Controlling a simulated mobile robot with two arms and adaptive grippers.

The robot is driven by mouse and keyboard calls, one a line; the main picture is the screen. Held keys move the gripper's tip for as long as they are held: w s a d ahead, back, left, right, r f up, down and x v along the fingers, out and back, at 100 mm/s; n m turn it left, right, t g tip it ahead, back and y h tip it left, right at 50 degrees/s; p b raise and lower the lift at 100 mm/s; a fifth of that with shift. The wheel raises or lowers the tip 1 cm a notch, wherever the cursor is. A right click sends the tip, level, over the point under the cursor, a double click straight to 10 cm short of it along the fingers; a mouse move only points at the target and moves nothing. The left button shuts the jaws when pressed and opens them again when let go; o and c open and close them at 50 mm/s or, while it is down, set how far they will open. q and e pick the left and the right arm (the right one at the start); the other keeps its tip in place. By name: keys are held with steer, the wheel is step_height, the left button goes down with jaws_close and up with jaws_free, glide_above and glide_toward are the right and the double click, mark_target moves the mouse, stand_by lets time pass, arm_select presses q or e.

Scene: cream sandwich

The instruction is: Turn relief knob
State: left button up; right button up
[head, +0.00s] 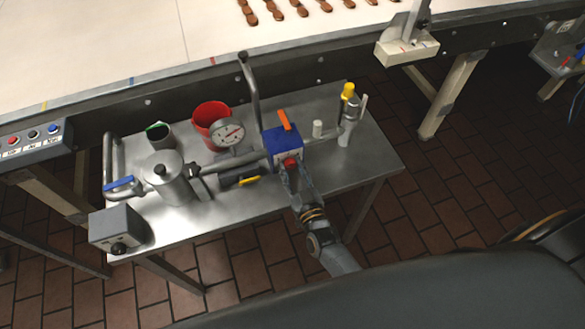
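A red knob (290,162) sits low on the front of a blue block (283,142) in the pipework on the steel table. I cannot tell whether it is the relief knob, as no label is readable. My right gripper (291,170) reaches up from below, with its fingertips right at the red knob. The view is too small to show whether the fingers are closed on it. An orange lever (284,120) is on top of the blue block. A yellow-capped valve (348,92) stands to the right. My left gripper is not in view.
The steel table (375,155) also carries a round gauge (228,132), a red bucket (208,116), a metal canister (168,178) and a grey box with a black knob (119,226). An upright pipe (249,85) rises behind the block. A conveyor (110,45) runs behind. The table's right end is clear.

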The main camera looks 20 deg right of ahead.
steer(key=shift+m, duration=0.4)
steer(key=shift+m+b, duration=0.55)
steer(key=shift+m, duration=1.95)
steer(key=o, duration=1.2)
steer(key=shift+c, duration=0.2)
steer(key=shift+s, duration=0.1)
steer(key=s, duration=1.2)
steer(key=shift+d, duration=0.15)
